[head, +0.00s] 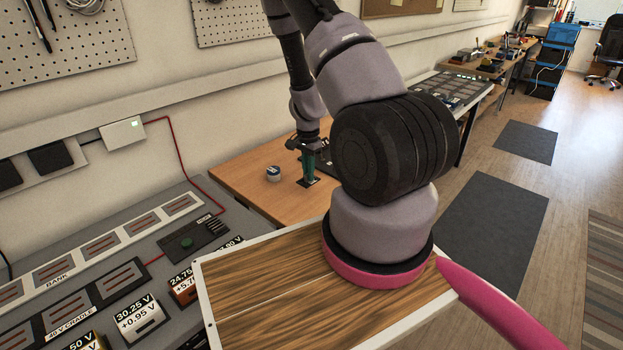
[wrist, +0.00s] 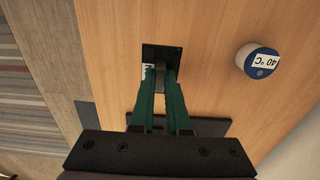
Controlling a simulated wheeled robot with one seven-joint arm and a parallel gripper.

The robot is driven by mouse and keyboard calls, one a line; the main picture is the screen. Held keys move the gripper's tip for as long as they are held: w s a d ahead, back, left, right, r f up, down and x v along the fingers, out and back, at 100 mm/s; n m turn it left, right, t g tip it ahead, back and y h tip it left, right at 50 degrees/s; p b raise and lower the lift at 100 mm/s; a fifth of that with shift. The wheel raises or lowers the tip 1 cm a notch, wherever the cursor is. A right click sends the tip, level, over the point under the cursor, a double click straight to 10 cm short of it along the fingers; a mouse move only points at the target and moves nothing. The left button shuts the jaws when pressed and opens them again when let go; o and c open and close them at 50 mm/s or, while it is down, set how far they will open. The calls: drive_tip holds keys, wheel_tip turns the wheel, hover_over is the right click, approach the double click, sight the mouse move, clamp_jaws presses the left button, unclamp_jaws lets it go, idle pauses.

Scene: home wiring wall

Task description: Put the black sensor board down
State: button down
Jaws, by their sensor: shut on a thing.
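My gripper (head: 309,178) is over the wooden table, pointing down, with green fingers. In the wrist view my gripper (wrist: 160,75) is shut on the black sensor board (wrist: 162,52), a small dark square with a white label partly hidden by the fingers. The board (head: 307,182) also shows below the fingertips in the head view, at or just above the table top. I cannot tell whether it touches the wood. A round white puck with a blue top (wrist: 257,61) marked 40 °C stands to the right of the board; in the head view the puck (head: 273,173) is left of it.
The wooden table (head: 243,180) has bare room around the puck. A dark flat thing (wrist: 215,127) lies near the gripper, partly hidden. A grey bench (head: 150,205) with cradles, voltage displays and a red wire is at the left. My arm covers part of the head view.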

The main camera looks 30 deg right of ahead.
sight(309, 194)
drive_tip(key=shift+f, duration=2.55)
drive_tip(key=c, duration=0.9)
unclamp_jaws()
drive_tip(key=shift+f, duration=0.1)
wheel_tip(309, 194, up, 12)
drive_tip(key=shift+r, duration=0.2)
